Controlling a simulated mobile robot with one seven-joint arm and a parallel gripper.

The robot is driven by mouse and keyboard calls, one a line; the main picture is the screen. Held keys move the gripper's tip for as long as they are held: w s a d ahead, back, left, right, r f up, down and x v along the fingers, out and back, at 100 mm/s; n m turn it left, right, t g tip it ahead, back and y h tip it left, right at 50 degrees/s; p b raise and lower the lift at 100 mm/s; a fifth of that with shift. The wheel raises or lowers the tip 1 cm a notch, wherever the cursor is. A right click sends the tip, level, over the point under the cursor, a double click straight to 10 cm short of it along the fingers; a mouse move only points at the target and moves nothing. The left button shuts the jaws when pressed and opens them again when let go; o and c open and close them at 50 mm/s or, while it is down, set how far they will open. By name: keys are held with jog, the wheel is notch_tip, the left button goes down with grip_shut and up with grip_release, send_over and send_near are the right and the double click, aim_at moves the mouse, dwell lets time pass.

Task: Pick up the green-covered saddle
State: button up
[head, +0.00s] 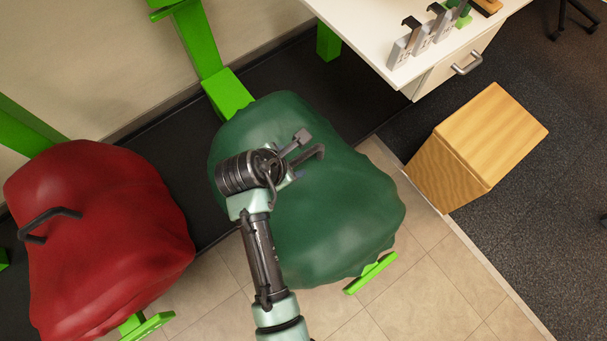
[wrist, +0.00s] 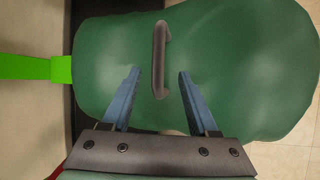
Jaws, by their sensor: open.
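The green-covered saddle (head: 340,215) rests on a bright green stand in the middle of the head view. It fills most of the wrist view (wrist: 240,60). A dark grey handle (wrist: 159,60) stands on top of its cover; in the head view the handle (head: 312,156) is partly hidden by my gripper. My gripper (head: 303,151) is over the saddle, close to the handle. In the wrist view its two blue fingers (wrist: 158,75) are apart, with the handle's near end between their tips. I cannot tell whether they touch the handle.
A red-covered saddle (head: 95,230) with a dark handle sits on another green stand at left. A white desk (head: 365,30) holding several small metal items is at upper right. A wooden box (head: 475,145) stands on the floor at right. Tiled floor is clear at lower right.

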aim_at(301, 156)
jog(key=b+x, duration=0.1)
jog(key=x, duration=0.2)
jog(key=b+x, duration=0.2)
jog(key=x, duration=0.2)
jog(key=shift+w+d+r, duration=0.15)
jog(key=shift+w+r, duration=0.1)
jog(key=shift+w, duration=0.05)
grip_shut()
dwell(1.0)
jog(key=shift+w+r, duration=0.1)
jog(key=shift+r, duration=0.15)
